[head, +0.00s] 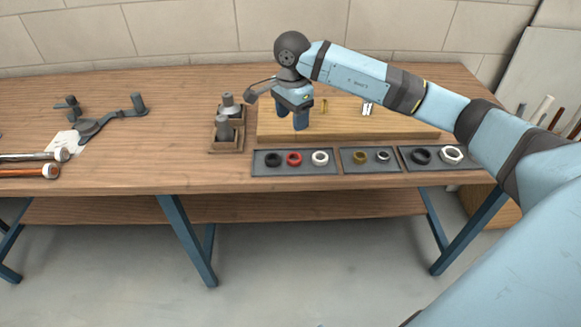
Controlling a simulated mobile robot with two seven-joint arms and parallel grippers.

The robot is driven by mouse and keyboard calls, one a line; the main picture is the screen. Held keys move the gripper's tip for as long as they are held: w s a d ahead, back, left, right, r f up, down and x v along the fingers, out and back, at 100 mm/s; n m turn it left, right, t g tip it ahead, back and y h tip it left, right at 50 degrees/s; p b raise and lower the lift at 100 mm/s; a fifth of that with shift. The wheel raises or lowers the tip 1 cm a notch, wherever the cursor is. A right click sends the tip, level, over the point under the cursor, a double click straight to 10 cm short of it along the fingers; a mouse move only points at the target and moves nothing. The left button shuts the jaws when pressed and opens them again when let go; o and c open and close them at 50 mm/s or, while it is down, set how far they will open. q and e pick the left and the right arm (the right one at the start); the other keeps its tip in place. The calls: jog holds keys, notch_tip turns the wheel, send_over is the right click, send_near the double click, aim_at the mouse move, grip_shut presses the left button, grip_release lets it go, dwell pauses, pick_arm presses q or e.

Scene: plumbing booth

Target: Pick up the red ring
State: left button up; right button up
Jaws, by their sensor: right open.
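The red ring (294,159) lies flat on the left dark tray (269,171), between a black ring (273,159) and a white ring (320,158). My right gripper (292,121) reaches in from the right. It points down, above or over the left part of the wooden board, farther back than the red ring. It is open, with its two blue fingers apart and nothing seen between them. The red ring is in full view and nothing touches it from above. My left gripper is not in view.
A middle tray (368,171) and a right tray (435,166) hold more rings and nuts. The wooden board (390,125) lies behind the trays. Tools (100,120) lie farther left. The bench front strip is clear.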

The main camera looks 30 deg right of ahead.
send_over(292, 156)
jog(key=s, duration=0.1)
jog(key=f, duration=0.7)
jog(key=shift+s+a+f, duration=0.1)
jog(key=shift+a+f, duration=0.2)
jog(key=shift+a, duration=0.1)
jog(key=shift+s+f+p, duration=0.15)
jog(key=shift+f+p, duration=0.15)
jog(key=shift+f, duration=2.75)
jog(key=shift+c, duration=0.5)
jog(key=c, duration=0.6)
